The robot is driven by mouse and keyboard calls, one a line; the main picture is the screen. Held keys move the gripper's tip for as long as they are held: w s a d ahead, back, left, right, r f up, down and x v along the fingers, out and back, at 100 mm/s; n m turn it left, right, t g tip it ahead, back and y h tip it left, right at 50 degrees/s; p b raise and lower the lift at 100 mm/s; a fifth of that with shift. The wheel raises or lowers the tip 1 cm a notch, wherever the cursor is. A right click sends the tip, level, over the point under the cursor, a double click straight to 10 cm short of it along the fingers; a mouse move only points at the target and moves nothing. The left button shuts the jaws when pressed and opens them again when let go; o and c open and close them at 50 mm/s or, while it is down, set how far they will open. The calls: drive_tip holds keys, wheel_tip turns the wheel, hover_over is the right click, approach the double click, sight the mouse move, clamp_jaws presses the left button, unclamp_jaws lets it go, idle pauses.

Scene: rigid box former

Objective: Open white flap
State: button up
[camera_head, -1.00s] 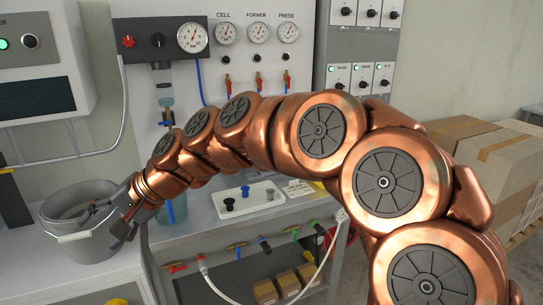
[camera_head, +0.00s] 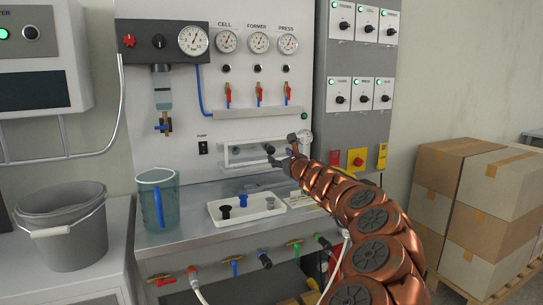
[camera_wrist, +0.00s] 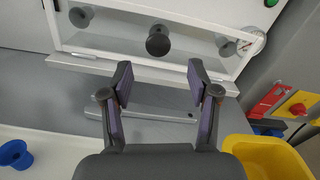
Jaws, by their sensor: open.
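The white flap (camera_head: 236,161) is low on the back panel, a wide white frame with a see-through pane. It looks shut. In the wrist view, the flap (camera_wrist: 112,44) fills the upper part, with a dark round knob (camera_wrist: 158,42) near its middle. My gripper (camera_wrist: 160,80) is open and empty, its fingertips below the knob in the picture and apart from it. In the head view, my gripper (camera_head: 285,153) is in front of the flap's right part and hides some of it.
A white tray (camera_head: 212,211) with dark and blue plugs lies on the bench below the flap. A clear jug (camera_head: 170,213) stands left of it, and a grey bucket (camera_head: 62,240) farther left. In the wrist view, a yellow container (camera_wrist: 245,146) is close at the right.

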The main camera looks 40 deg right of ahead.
sight(272, 151)
drive_tip(key=shift+x, duration=3.8)
drive_tip(key=shift+a, duration=0.15)
drive_tip(key=shift+c, duration=0.3)
clamp_jaws()
